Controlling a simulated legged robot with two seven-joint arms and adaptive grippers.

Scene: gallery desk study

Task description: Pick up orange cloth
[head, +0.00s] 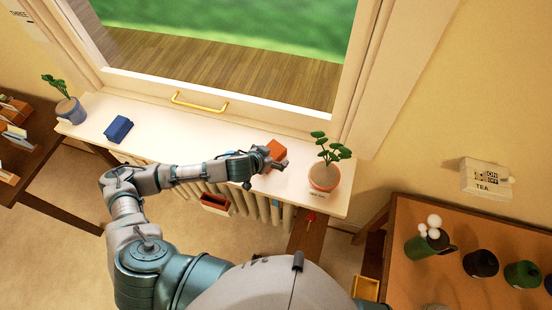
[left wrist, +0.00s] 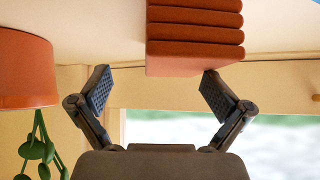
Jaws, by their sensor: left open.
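The orange cloth (head: 276,149) lies folded in a stack on the white window sill in the head view. In the left wrist view the cloth (left wrist: 195,35) shows its folded layers at the top, just beyond my fingertips. My left gripper (head: 262,160) reaches in from the left and is right beside the cloth. In the left wrist view my left gripper (left wrist: 154,78) is open, its two fingers spread with nothing between them. The cloth sits nearer the right-hand finger there. My right gripper is not in either view.
A potted plant in an orange pot (head: 324,177) stands right of the cloth; the pot also shows in the left wrist view (left wrist: 25,70). A blue folded cloth-like stack (head: 118,129) and a blue-potted plant (head: 70,108) are at the sill's left. A yellow handle (head: 199,104) is on the window frame.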

